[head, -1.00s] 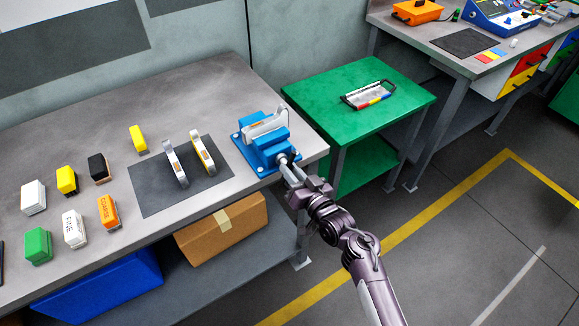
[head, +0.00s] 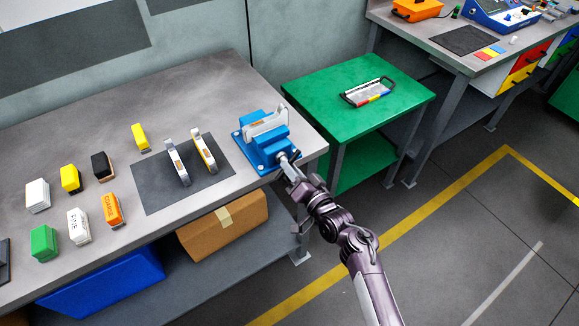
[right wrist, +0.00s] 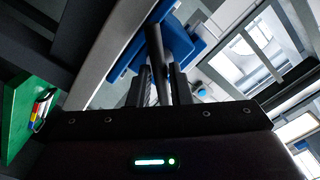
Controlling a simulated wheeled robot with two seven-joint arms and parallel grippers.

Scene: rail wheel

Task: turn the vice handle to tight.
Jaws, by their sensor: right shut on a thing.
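The blue vice (head: 262,150) is at the right end of the grey workbench, with a light grey piece (head: 268,121) upright at its jaws. Its dark handle bar (head: 296,156) is at the front, on the end of a metal screw. My right gripper (head: 290,170) reaches the handle from the front and is shut on it, covering part of it. In the right wrist view the dark bar (right wrist: 156,58) runs between my two fingers (right wrist: 161,85), with the blue vice body (right wrist: 182,45) behind. My left gripper is not in view.
A dark mat (head: 155,197) with two upright grey and yellow tools lies left of the vice. Several coloured blocks stand farther left. A green table (head: 310,95) with a handled tray-like item (head: 368,92) is to the right. The floor right of my arm is clear.

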